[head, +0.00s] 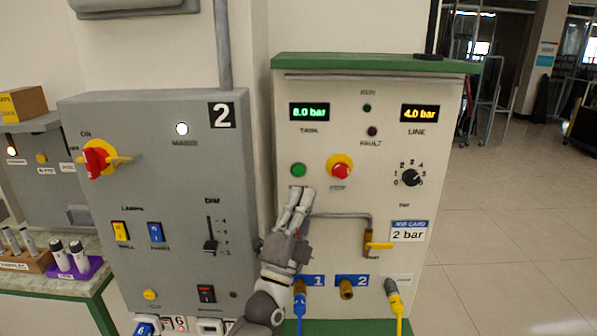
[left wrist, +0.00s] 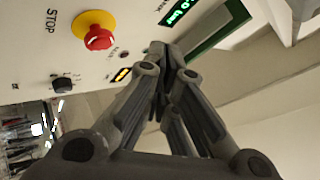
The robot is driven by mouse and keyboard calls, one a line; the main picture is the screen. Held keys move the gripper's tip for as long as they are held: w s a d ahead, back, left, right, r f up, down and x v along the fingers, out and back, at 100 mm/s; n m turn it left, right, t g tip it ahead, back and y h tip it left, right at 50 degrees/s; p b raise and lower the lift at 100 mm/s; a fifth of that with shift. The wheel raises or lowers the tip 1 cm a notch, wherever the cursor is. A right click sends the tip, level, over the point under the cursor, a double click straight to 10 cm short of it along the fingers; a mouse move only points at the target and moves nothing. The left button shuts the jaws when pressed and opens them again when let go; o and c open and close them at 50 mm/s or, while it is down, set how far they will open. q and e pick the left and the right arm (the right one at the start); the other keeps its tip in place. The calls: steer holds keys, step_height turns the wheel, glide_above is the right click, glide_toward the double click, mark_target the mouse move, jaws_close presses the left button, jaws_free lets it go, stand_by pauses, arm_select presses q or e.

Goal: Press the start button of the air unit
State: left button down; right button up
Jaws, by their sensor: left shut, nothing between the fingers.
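The air unit (head: 385,140) is a cream panel with a green top. Its round green button (head: 299,170) sits left of a red mushroom button on a yellow disc (head: 340,170). My left gripper (head: 298,195) is shut and empty, its fingertips just below the green button in the head view. They cover the label under it; I cannot tell whether they touch the panel. In the left wrist view the shut fingers (left wrist: 165,50) point at the panel, and the red STOP button (left wrist: 98,38) is left of them. The green button is not visible there. My right gripper is out of view.
Displays read 8.0 bar (head: 309,112) and 4.0 bar (head: 420,113). A black dial (head: 411,177) and a yellow-handled valve (head: 378,246) are at right; a card reads 2 bar (head: 408,236). A grey control box (head: 160,190) stands left. Hose ports (head: 346,289) are low.

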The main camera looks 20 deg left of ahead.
mark_target(299, 170)
arm_select(q)
steer(key=w+a+b, duration=0.2)
steer(key=w+b, duration=0.4)
steer(key=w, duration=0.2)
steer(key=shift+w+a, duration=0.25)
stand_by(0.9)
steer(key=shift+w, duration=0.15)
stand_by(0.4)
steer(key=shift+w+a, duration=0.1)
steer(key=shift+w, duration=0.15)
